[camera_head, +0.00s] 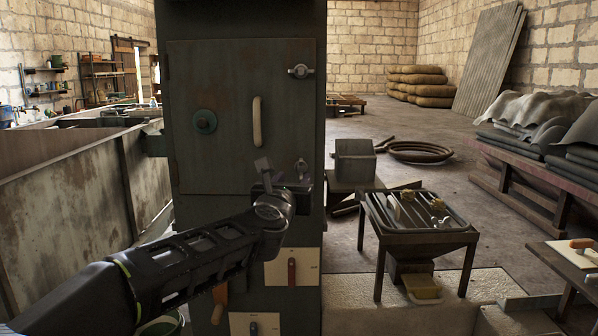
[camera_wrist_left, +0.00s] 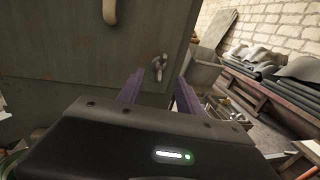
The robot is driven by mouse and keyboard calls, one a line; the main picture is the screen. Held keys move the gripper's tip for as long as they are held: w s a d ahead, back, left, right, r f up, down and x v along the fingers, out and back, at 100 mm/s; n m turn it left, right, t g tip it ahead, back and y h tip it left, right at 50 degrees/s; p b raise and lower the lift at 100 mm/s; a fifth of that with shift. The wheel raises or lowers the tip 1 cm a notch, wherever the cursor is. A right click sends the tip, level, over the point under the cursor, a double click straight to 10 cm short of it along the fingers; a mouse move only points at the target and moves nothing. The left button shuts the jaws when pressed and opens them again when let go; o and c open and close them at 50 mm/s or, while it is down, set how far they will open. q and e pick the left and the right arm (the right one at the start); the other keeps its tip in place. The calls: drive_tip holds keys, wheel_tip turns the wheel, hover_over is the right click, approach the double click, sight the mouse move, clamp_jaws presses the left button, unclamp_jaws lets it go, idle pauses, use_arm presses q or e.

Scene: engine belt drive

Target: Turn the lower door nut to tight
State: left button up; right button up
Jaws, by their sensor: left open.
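A tall dark metal cabinet door (camera_head: 225,90) stands in front of me and looks shut. The lower door nut (camera_head: 301,164) is at the door's right edge, a small winged metal piece partly hidden by my gripper in the head view. In the left wrist view the lower nut (camera_wrist_left: 159,62) shows with its wing pointing down. The upper door nut (camera_head: 301,71) sits higher on the same edge, its wing lying sideways. My left gripper (camera_head: 282,174) is open in front of the lower nut. In the wrist view its fingers (camera_wrist_left: 160,82) spread either side of the nut, with nothing held.
A pale door handle (camera_head: 257,121) and a round teal knob (camera_head: 205,121) stick out from the door. Below are panels with a red lever (camera_head: 291,270) and a blue lever (camera_head: 253,328).

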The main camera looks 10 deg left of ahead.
sight(300, 169)
use_arm(q)
drive_tip(key=w, duration=0.2)
drive_tip(key=w+p, duration=0.1)
drive_tip(key=w, duration=0.2)
drive_tip(key=w+p, duration=0.1)
drive_tip(key=w, duration=0.1)
drive_tip(key=shift+w+a, duration=0.2)
drive_tip(key=shift+a, duration=0.1)
clamp_jaws()
